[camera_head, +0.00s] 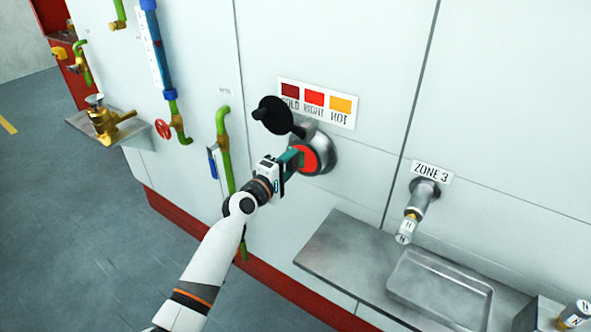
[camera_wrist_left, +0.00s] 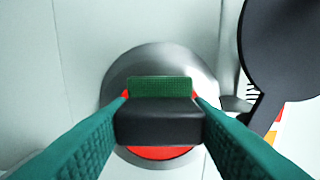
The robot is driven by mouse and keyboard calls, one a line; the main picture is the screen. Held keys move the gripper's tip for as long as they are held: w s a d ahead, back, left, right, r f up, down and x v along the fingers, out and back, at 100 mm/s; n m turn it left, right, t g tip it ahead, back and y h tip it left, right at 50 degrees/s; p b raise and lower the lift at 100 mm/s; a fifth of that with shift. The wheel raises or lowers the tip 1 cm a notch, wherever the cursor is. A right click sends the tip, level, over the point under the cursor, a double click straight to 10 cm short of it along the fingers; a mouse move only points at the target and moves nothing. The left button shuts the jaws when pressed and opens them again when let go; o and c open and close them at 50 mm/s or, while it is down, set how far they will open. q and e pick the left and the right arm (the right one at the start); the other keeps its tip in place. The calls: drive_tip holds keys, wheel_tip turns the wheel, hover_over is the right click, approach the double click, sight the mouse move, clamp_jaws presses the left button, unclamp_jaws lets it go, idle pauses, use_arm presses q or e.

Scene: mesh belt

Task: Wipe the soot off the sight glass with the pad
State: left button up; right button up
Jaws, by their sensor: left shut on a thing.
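The sight glass (camera_head: 313,161) is a round red glowing window in a grey metal ring on the pale wall. It also shows in the left wrist view (camera_wrist_left: 158,153), partly hidden behind the pad. My left gripper (camera_head: 291,162) is shut on the pad (camera_wrist_left: 160,122), a black block with a green scrubbing face. The pad is in front of the glass; I cannot tell whether it touches. The visible red shows no clear soot; the part behind the pad is hidden. A black round cover (camera_head: 272,114) is swung to the glass's upper left. My right gripper is not in view.
A colour label (camera_head: 316,104) is above the glass. A green pipe (camera_head: 224,150) with a blue lever is left of it. A metal shelf (camera_head: 345,258) with a shallow tray (camera_head: 440,285) juts out below right, under a ZONE 3 spout (camera_head: 420,203).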

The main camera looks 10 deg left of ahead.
use_arm(q)
drive_tip(key=shift+w+a+b, duration=0.25)
drive_tip(key=shift+a+b, duration=0.05)
drive_tip(key=shift+a, duration=0.5)
drive_tip(key=shift+s, duration=0.1)
drive_tip(key=shift+p+v, duration=1.1)
drive_tip(key=shift+v, duration=1.85)
drive_tip(key=shift+s+f, duration=0.1)
drive_tip(key=v, duration=0.3)
drive_tip(key=shift+p, duration=0.3)
